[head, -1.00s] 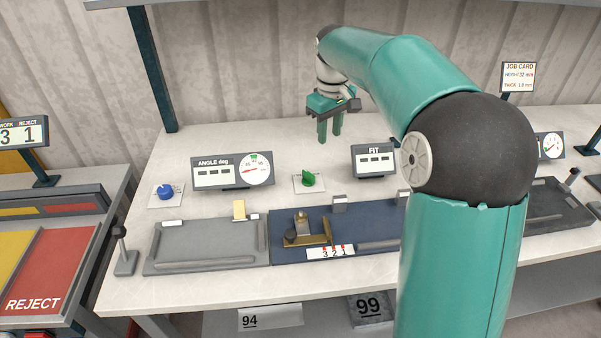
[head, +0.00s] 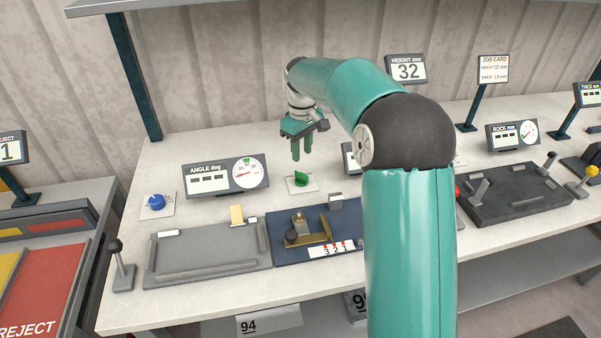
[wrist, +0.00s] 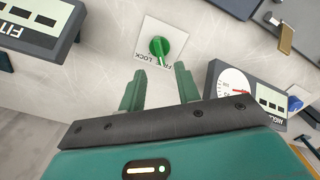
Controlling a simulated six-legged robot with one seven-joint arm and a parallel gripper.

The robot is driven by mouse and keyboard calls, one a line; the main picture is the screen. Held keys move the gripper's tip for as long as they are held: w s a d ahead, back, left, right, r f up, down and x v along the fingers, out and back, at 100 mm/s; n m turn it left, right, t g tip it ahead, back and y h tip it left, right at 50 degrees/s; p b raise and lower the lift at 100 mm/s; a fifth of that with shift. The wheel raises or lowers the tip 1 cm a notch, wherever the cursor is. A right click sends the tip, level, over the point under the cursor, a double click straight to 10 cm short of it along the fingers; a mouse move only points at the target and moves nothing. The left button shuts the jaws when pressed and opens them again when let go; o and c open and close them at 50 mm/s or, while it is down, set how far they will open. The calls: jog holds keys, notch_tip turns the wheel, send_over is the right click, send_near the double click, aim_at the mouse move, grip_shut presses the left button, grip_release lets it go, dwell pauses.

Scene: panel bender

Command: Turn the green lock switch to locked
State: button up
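The green lock switch (head: 301,179) is a small knob on a white plate on the bench, right of the angle display. In the wrist view the green switch (wrist: 159,46) stands on its plate (wrist: 163,36), whose lettering reads upside down, "LOCK" and a partly hidden "FREE". My gripper (head: 301,152) hangs fingers down just above and behind the switch. In the wrist view my gripper (wrist: 158,82) has its two green fingers spread apart with nothing between them. The switch lies beyond the fingertips, roughly in line with the gap, not touched.
The angle display (head: 226,177) stands left of the switch, and a blue knob (head: 157,202) lies further left. The fit display (wrist: 38,25) is partly hidden by my arm in the head view. A blue fixture (head: 285,247) and grey tray (head: 205,252) lie in front.

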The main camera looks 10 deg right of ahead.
aim_at(303, 174)
notch_tip(303, 174, down, 9)
jog(key=shift+s+d+r, duration=0.1)
jog(key=shift+d+r, duration=0.05)
jog(key=shift+r, duration=0.05)
grip_shut()
